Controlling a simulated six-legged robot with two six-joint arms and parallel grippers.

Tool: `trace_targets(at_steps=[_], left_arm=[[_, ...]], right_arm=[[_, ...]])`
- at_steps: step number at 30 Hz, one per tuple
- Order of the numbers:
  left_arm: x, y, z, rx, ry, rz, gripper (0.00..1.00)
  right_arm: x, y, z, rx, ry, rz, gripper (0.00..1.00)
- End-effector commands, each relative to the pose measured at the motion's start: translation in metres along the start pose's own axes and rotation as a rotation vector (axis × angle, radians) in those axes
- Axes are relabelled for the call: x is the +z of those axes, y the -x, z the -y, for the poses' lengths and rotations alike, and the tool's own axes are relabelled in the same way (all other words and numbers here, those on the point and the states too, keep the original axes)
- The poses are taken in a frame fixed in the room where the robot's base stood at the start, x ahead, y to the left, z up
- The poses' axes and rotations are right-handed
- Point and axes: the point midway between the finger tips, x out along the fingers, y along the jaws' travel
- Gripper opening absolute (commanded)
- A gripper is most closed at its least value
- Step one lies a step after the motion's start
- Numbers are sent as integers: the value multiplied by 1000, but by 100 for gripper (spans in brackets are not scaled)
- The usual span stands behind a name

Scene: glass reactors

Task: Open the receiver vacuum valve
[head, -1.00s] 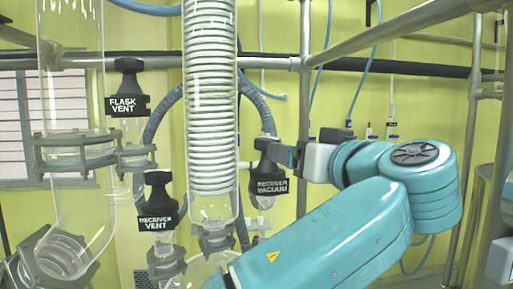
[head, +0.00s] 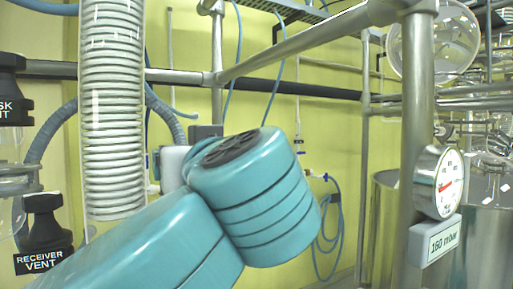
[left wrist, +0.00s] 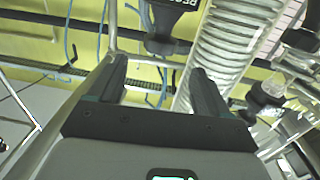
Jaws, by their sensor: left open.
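The receiver vacuum valve shows in the left wrist view as a black knob with a partly cut-off label (left wrist: 172,22), at the top middle beyond my fingers. In the head view my own teal arm seems to hide it. My left gripper (left wrist: 158,68) is open, its two dark fingers apart with nothing between them. The valve knob lies past the fingertips, roughly in line with the gap; I cannot tell any contact. In the head view my left fingers are hidden behind the arm. My right gripper is not in view.
The coiled glass column (head: 112,110) stands left of my arm; it also shows in the left wrist view (left wrist: 225,45). The receiver vent valve (head: 43,235) is at lower left. A steel post (head: 416,130) carries a pressure gauge (head: 438,182) and a "160 mbar" sign (head: 435,240) at right.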

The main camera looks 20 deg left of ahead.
Motion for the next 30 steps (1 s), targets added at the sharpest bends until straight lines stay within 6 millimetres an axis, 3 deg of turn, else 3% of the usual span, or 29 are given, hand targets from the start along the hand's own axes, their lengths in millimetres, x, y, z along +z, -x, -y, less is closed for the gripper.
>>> trace_targets(at_steps=[6, 12, 18, 26, 27, 30], left_arm=[[-4, -56, 3, -6, -3, 1, 78], [-3, -94, 4, -4, -2, 2, 78], [-1, -111, 3, -1, -1, 1, 78], [0, -112, 2, 0, 0, 0, 78], [0, -112, 2, 0, 0, 0, 75], [0, -112, 3, 0, 0, 0, 42]], right_arm=[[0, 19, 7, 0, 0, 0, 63], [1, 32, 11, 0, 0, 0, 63], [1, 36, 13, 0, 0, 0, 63], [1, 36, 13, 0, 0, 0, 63], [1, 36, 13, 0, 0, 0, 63], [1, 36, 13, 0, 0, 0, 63]])
